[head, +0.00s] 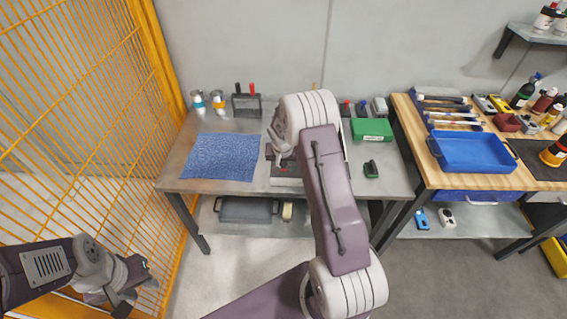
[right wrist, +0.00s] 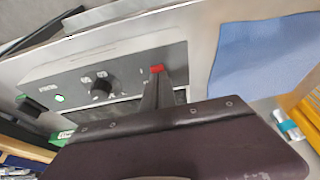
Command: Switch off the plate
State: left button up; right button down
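The plate (head: 286,181) is a low grey device on the grey workbench, partly hidden behind my right arm in the head view. In the right wrist view, the front panel of the plate (right wrist: 125,68) shows a black knob (right wrist: 100,88), a lit green lamp (right wrist: 59,98) and a small red switch (right wrist: 157,69). My right gripper (right wrist: 158,78) looks shut and empty, its fingertips right at the red switch. I cannot tell whether they touch it. My left gripper (head: 142,279) is low at the left, away from the bench; its opening is unclear.
A blue cloth (head: 221,156) lies left of the plate. A green box (head: 371,130) and a small dark item (head: 371,169) are to the right. A yellow mesh fence (head: 95,110) stands left. A wooden bench with a blue tray (head: 470,152) is at right.

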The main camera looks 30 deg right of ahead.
jog(key=shift+s+a+f, duration=0.2)
jog(key=shift+s+f, duration=0.05)
jog(key=shift+s, duration=0.2)
